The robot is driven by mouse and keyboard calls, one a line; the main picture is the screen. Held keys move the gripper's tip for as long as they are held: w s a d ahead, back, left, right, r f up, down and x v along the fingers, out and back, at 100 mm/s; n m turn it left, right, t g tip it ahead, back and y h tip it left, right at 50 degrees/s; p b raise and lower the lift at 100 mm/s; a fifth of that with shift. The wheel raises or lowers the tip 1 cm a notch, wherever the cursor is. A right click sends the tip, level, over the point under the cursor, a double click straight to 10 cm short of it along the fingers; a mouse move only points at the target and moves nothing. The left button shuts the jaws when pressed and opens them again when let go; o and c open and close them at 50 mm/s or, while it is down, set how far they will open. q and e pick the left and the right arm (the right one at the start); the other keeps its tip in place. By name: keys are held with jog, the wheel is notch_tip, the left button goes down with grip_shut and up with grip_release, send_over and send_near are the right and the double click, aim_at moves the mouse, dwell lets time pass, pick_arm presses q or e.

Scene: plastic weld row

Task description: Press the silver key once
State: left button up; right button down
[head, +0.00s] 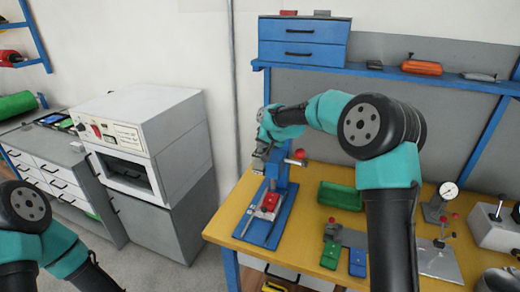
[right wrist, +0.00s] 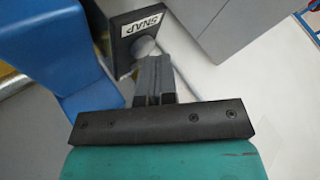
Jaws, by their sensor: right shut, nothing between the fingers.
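The silver key (right wrist: 146,46) is a round, pale metallic button on a dark plate with a white label reading SNAP (right wrist: 139,26), upside down in the right wrist view. My right gripper (right wrist: 154,68) is shut and empty. Its fingertips are right at the key and overlap its lower edge in the picture; I cannot tell whether they touch it. In the head view my right gripper (head: 262,160) is at the upper left side of the blue press (head: 277,178), and the key cannot be made out there. My left gripper is out of view; only my left arm shows at lower left.
A green bin (head: 339,196) and a dial gauge (head: 449,190) stand to the right. A grey-white oven (head: 140,130) is across a gap at left.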

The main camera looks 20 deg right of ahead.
dwell(0.4)
jog(key=shift+r, duration=0.95)
jog(key=shift+r, duration=2.55)
